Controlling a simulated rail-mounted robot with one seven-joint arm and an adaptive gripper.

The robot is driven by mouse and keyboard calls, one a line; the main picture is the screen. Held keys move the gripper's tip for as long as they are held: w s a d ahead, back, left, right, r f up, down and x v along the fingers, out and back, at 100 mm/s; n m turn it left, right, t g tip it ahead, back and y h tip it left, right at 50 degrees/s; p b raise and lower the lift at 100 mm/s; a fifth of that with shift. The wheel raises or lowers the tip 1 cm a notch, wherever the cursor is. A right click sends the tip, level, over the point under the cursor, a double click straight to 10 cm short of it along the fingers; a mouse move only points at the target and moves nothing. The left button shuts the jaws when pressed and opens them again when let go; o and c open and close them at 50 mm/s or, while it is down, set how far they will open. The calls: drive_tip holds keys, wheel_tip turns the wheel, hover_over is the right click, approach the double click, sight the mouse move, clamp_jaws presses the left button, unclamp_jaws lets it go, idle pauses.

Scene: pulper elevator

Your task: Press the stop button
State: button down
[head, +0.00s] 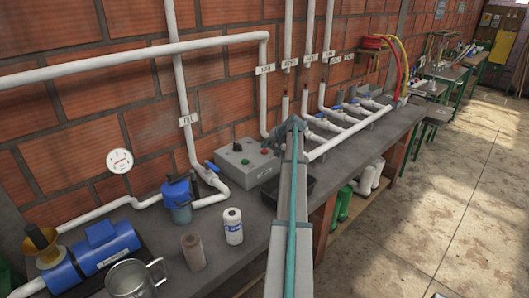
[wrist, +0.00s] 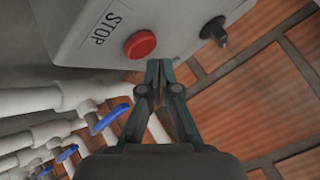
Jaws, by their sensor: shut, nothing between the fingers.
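The stop button is a round red button (wrist: 140,44) on the pale face of a control box (wrist: 85,25), beside the printed word STOP in the wrist view. In the head view the small red button (head: 264,152) sits on the right part of the grey control box (head: 232,165). My gripper (wrist: 158,66) is shut and empty. Its fingertips appear just below and right of the red button in the wrist view; I cannot tell whether they touch the box. In the head view my gripper (head: 283,130) is partly hidden by my arm.
A black knob (wrist: 214,30) is right of the red button in the wrist view. A green button (head: 245,162) is also on the box. White pipes (head: 340,140) with blue-handled valves run right of the box. A white bottle (head: 233,226) stands on the bench in front.

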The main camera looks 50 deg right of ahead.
sight(266, 151)
drive_tip(key=shift+r+p, duration=0.8)
drive_tip(key=shift+r, duration=1.7)
